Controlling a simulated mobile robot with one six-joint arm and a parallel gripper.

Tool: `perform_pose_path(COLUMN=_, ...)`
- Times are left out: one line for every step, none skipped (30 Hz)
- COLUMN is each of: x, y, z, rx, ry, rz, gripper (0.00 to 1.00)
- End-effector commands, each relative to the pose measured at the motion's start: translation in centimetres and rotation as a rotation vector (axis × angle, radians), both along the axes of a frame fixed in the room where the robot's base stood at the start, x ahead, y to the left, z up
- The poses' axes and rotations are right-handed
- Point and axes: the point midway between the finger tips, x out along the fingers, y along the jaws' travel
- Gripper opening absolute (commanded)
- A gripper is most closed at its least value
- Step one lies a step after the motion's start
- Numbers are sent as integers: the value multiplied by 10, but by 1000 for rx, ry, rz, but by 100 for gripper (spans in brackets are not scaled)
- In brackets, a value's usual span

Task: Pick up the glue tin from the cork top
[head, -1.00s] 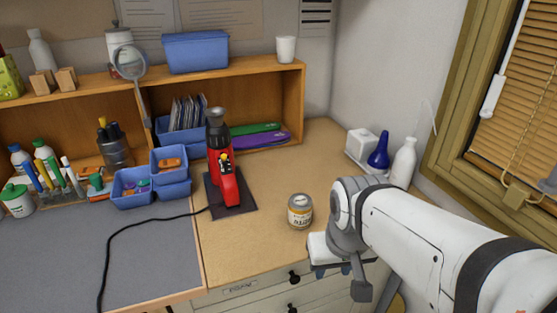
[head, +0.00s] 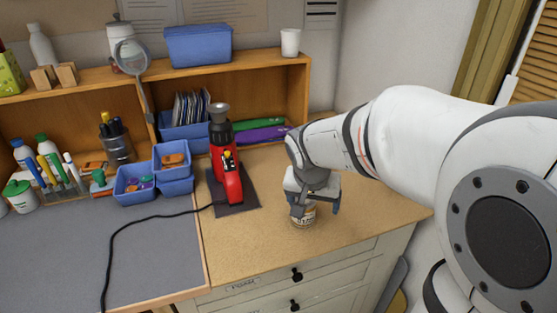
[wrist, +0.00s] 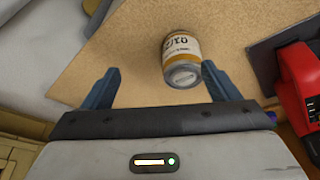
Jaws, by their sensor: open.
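The glue tin (head: 304,217) stands on the cork top (head: 255,255) near its front edge. In the head view my gripper (head: 313,208) is over it and hides most of it. In the wrist view the tin (wrist: 180,55) shows a yellowish and white label with dark lettering and a grey end. It lies beyond the fingertips, nearer the right finger than the left. My gripper (wrist: 157,75) is open, with its two blue-grey fingers apart and nothing between them.
A red heat tool (head: 228,175) stands on a dark pad (head: 238,208) left of the tin; it also shows at the right of the wrist view (wrist: 298,95). Its black cable crosses the grey mat (head: 150,265). Blue bins (head: 135,186) stand further left.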

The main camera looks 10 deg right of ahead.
Motion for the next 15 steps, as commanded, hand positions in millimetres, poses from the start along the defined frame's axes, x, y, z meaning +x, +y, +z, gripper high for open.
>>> perform_pose_path(x=16, y=4, z=-2, rx=-3, ry=-11, rz=-33, gripper=82)
perform_pose_path(x=24, y=6, z=-3, rx=-1, ry=-23, rz=-54, gripper=82)
perform_pose_path(x=33, y=8, z=-5, rx=-1, ry=-35, rz=-77, gripper=82)
perform_pose_path(x=39, y=9, z=-6, rx=1, ry=-43, rz=-94, gripper=82)
perform_pose_path(x=43, y=10, z=-7, rx=1, ry=-50, rz=-106, gripper=82)
perform_pose_path(x=48, y=11, z=-9, rx=2, ry=-57, rz=-120, gripper=82)
perform_pose_path(x=51, y=12, z=-10, rx=3, ry=-62, rz=-129, gripper=82)
perform_pose_path(x=54, y=12, z=-12, rx=4, ry=-64, rz=-134, gripper=82)
perform_pose_path(x=56, y=11, z=-15, rx=4, ry=-67, rz=-139, gripper=82)
perform_pose_path(x=58, y=11, z=-19, rx=3, ry=-67, rz=-142, gripper=82)
perform_pose_path(x=59, y=10, z=-22, rx=4, ry=-68, rz=-142, gripper=82)
perform_pose_path(x=60, y=9, z=-26, rx=5, ry=-68, rz=-143, gripper=82)
perform_pose_path(x=61, y=8, z=-29, rx=4, ry=-66, rz=-144, gripper=82)
perform_pose_path(x=62, y=8, z=-33, rx=4, ry=-66, rz=-144, gripper=82)
perform_pose_path(x=63, y=7, z=-37, rx=5, ry=-67, rz=-143, gripper=82)
